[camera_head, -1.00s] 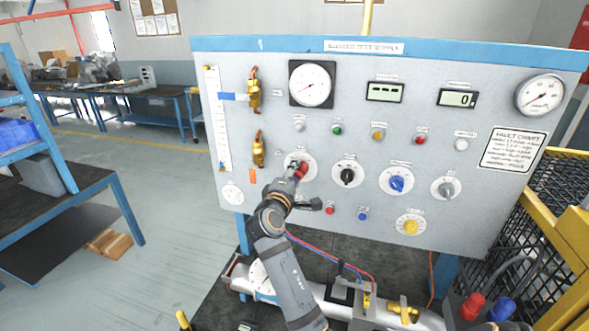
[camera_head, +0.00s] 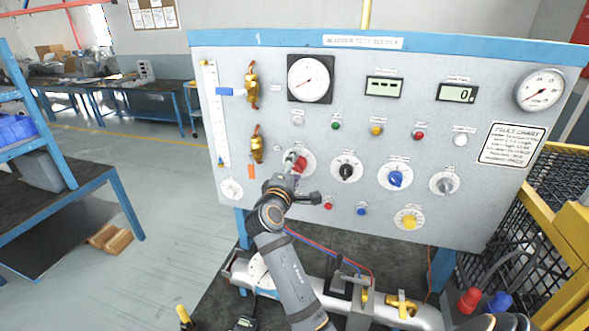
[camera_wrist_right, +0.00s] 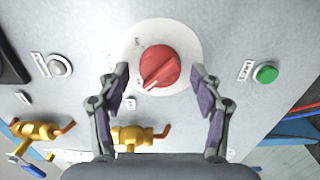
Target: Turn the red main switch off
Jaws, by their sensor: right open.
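The red main switch (camera_head: 300,165) is a red knob on a round white dial plate, low on the left half of the grey panel (camera_head: 330,125). In the right wrist view the red knob (camera_wrist_right: 160,66) shows whole, with a white pointer line toward the lower left of the picture. My right gripper (camera_wrist_right: 161,90) is open, one finger on each side of the knob, with clear gaps and no contact visible. In the head view my right gripper (camera_head: 291,168) is in front of the dial and partly hides it. My left gripper is not in view.
Beside the switch are a black knob (camera_head: 346,171), a blue knob (camera_head: 396,178) and a grey knob (camera_head: 445,185). Brass valves (camera_head: 257,143) stand to its left. A yellow cage (camera_head: 545,210) is at the right. A pipe assembly lies below the panel.

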